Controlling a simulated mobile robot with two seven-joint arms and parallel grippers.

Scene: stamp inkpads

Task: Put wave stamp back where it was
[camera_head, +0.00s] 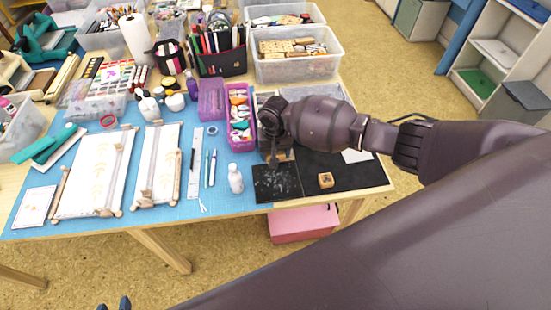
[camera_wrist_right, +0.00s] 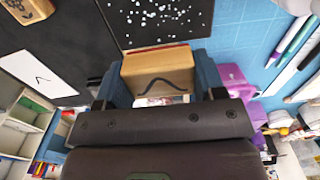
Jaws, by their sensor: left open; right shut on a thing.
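In the right wrist view the wave stamp (camera_wrist_right: 158,72), a wooden block with a black wave line on its face, sits between the blue fingers of my right gripper (camera_wrist_right: 160,78). The gripper is shut on it. A white-speckled black pad (camera_wrist_right: 165,22) is just beyond it; the gap between them is unclear. In the head view my right arm hides the held stamp, above the back of the speckled pad (camera_head: 277,183). My left gripper (camera_head: 114,304) shows only its dark fingertips at the bottom edge, open and apart from the table things.
Another wooden stamp (camera_head: 326,180) rests on the black mat (camera_head: 350,178). A white card (camera_wrist_right: 38,68) bears a wave print. A white bottle (camera_head: 235,179) stands left of the pad. A purple box (camera_head: 240,118) and a clear bin of wooden blocks (camera_head: 297,68) are behind.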

